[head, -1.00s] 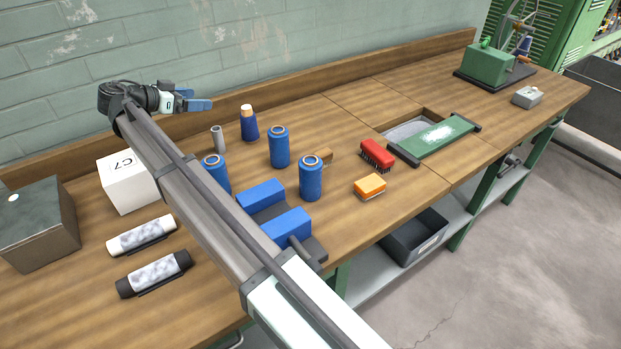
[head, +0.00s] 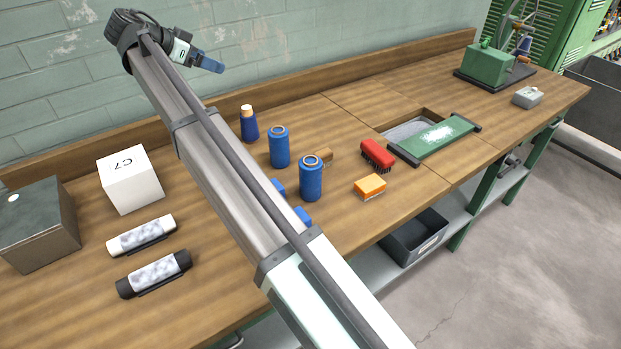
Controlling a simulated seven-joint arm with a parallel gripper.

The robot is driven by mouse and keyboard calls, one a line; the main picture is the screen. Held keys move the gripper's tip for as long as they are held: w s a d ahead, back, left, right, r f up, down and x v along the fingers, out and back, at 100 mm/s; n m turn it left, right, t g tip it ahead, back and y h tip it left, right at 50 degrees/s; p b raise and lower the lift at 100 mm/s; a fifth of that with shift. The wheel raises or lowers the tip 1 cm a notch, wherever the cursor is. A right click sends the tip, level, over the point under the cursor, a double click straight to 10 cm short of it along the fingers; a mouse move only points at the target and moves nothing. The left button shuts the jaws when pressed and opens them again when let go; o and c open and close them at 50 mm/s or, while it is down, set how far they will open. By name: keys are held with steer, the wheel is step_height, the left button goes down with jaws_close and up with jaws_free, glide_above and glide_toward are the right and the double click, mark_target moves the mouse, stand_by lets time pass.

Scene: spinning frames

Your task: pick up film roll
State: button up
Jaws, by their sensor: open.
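Two rolls with mottled grey-white wrapping lie side by side at the left front of the wooden bench: a white-ended roll (head: 142,236) and, nearer the camera, a black-ended roll (head: 154,274). I cannot tell for sure which one is the film roll. My gripper (head: 212,65), with blue fingers, is raised high near the green brick wall, well above and behind both rolls. It is open and nothing shows in it. The gap between its fingers is hard to see from here.
A white box marked C7 (head: 130,181) and a dark metal box (head: 40,225) stand near the rolls. Blue spools (head: 279,147), a red brush (head: 377,155) and an orange block (head: 370,187) are to the right. My arm hides part of the bench middle.

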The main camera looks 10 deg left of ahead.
steer(key=d+f+m+g+y, duration=0.2)
steer(key=d+f+g+y, duration=0.25)
steer(key=d+f, duration=0.4)
step_height(320, 180, up, 12)
steer(key=m+g+y, duration=0.5)
steer(key=m+y, duration=0.4)
steer(key=y, duration=1)
glide_above(303, 164)
steer(key=d, duration=0.3)
steer(key=f, duration=1.4)
steer(key=w+f, duration=0.1)
steer(key=f, duration=0.6)
steer(key=shift+f, duration=0.15)
step_height(303, 164, down, 3)
steer(key=shift+a+r, duration=0.2)
steer(key=shift+a, duration=1.35)
